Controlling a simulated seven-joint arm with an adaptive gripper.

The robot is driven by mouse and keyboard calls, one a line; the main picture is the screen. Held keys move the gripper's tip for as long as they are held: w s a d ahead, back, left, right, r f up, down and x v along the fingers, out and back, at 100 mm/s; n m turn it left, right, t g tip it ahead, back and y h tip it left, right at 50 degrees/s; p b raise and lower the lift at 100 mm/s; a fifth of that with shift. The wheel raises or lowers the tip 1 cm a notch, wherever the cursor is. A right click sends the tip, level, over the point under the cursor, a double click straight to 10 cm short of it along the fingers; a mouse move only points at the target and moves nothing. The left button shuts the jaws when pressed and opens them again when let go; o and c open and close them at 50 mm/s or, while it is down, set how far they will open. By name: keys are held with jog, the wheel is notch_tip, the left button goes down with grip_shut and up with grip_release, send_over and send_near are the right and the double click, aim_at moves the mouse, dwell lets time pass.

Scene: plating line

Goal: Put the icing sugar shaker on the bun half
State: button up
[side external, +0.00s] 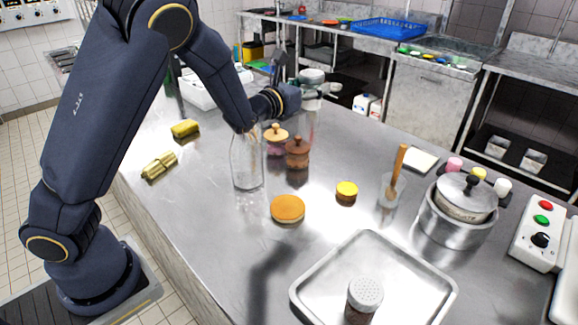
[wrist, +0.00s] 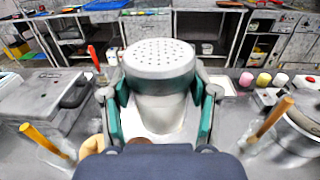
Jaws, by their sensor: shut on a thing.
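The icing sugar shaker (wrist: 160,62), with a grey perforated lid and a pale body, is between the teal-padded fingers of my gripper (wrist: 160,98) in the wrist view. My gripper is shut on it and holds it upright. In the side view my gripper (side external: 313,88) is over the far part of the counter, and the shaker's greyish lid (side external: 312,75) shows there. The bun half (side external: 287,209), a flat orange-brown round, lies on the counter, nearer the camera and well away from my gripper. Nothing is seen on top of it.
A clear bottle (side external: 247,165) stands beside the bun half, with lidded brown pots (side external: 297,153) behind. A small yellow-topped item (side external: 347,190), a glass with a wooden utensil (side external: 390,192) and a pot (side external: 457,222) stand right. A second shaker (side external: 363,299) is on the tray (side external: 415,272).

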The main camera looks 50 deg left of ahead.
jog(key=s+d+f+y, duration=0.1)
jog(key=s+f, duration=0.1)
jog(key=s+d+f+n+y, duration=0.1)
jog(key=s+d+f, duration=0.1)
jog(key=s+d+f+n+y, duration=0.1)
jog(key=s, duration=0.1)
jog(key=shift+d+f+g+y, duration=0.3)
jog(key=shift+d+f+y, duration=0.1)
jog(key=shift+c, duration=0.6)
jog(key=n+g+y, duration=0.1)
jog(key=n+y, duration=0.2)
send_over(288, 203)
notch_tip(288, 203, down, 12)
jog(key=shift+f, duration=0.25)
jog(key=shift+c, duration=0.8)
jog(key=shift+f, duration=0.15)
jog(key=o, duration=1.6)
jog(key=shift+c, duration=0.2)
